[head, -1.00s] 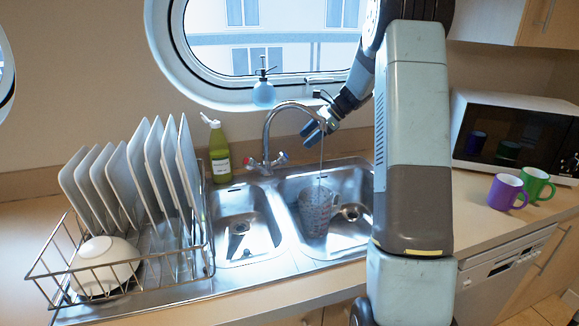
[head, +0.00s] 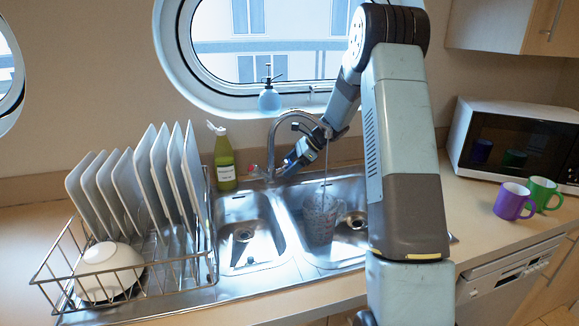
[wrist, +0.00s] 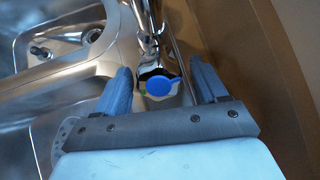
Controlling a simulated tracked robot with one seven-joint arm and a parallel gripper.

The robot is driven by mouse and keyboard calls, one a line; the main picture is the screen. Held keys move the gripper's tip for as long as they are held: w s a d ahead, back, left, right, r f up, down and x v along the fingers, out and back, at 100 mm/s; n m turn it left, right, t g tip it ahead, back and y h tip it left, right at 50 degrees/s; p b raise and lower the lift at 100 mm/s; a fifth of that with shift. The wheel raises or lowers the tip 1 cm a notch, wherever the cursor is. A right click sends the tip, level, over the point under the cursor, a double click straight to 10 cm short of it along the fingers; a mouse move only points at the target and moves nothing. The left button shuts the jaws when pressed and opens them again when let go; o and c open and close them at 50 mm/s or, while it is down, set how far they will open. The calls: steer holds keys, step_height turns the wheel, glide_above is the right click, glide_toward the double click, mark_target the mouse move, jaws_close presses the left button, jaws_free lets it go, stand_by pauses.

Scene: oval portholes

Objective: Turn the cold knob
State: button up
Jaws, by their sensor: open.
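The cold knob (wrist: 158,86), with a round blue cap, shows in the wrist view at the base of the chrome faucet (wrist: 146,30). My gripper (wrist: 160,68) is open, with one blue finger on each side of the knob; I cannot tell whether either touches it. In the head view my gripper (head: 293,162) is low at the right side of the faucet (head: 272,140) and hides the cold knob. A red-marked knob (head: 252,168) shows on the faucet's left. A thin stream runs from the spout into a clear vessel (head: 320,222) in the right basin.
A green bottle (head: 224,165) stands left of the faucet, and a blue spray bottle (head: 269,98) on the porthole sill behind. A dish rack (head: 100,270) with plates and a bowl is at left. Mugs (head: 512,201) and a microwave (head: 510,145) stand at right.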

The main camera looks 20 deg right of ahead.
steer(key=shift+c, duration=0.3)
steer(key=c, duration=0.9)
steer(key=shift+c, duration=0.3)
steer(key=shift+m, duration=1.4)
steer(key=shift+d, duration=0.1)
steer(key=o, duration=1)
